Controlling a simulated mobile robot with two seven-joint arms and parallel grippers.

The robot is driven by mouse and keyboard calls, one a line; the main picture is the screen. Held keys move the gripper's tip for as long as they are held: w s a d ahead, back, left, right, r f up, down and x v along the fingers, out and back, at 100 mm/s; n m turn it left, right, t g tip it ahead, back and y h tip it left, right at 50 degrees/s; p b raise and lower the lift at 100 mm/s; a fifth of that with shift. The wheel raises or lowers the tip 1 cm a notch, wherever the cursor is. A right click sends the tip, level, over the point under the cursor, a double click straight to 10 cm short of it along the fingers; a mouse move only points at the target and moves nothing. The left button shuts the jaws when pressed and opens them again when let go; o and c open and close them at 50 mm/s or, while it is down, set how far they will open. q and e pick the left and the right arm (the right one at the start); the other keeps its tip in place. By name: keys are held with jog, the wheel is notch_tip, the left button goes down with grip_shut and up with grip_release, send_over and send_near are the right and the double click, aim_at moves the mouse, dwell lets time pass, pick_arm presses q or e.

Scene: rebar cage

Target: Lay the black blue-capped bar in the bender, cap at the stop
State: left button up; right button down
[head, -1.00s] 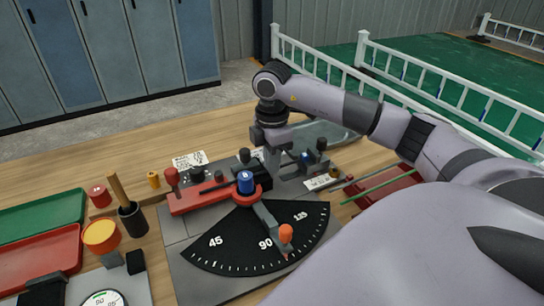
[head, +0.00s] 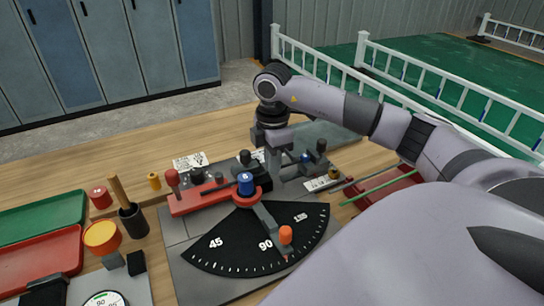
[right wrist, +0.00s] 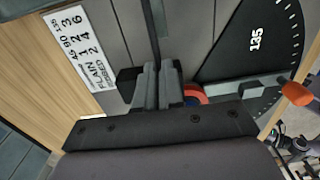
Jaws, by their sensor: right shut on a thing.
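My right gripper (head: 277,172) is low over the bender's back part, and its fingertips are partly hidden in the head view. In the right wrist view the fingers (right wrist: 158,88) are closed around a thin black bar (right wrist: 152,28). In the head view the black bar (head: 217,186) shows left of the gripper, above the bender's red arm (head: 195,200). The bender (head: 185,262) has a blue centre post (head: 245,184). Whether the bar touches the bed is unclear. My left gripper is out of view.
A black angle dial (head: 230,250) and an orange-knobbed lever (head: 285,235) lie in front. A red tray with a green bar (head: 392,187) is at the right. Trays and cups stand at the left.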

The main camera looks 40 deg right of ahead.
jog(key=shift+s+d, duration=0.1)
jog(key=shift+d, duration=0.3)
jog(key=c, duration=1.2)
grip_release()
notch_tip(320, 180, up, 7)
jog(key=shift+r, duration=0.1)
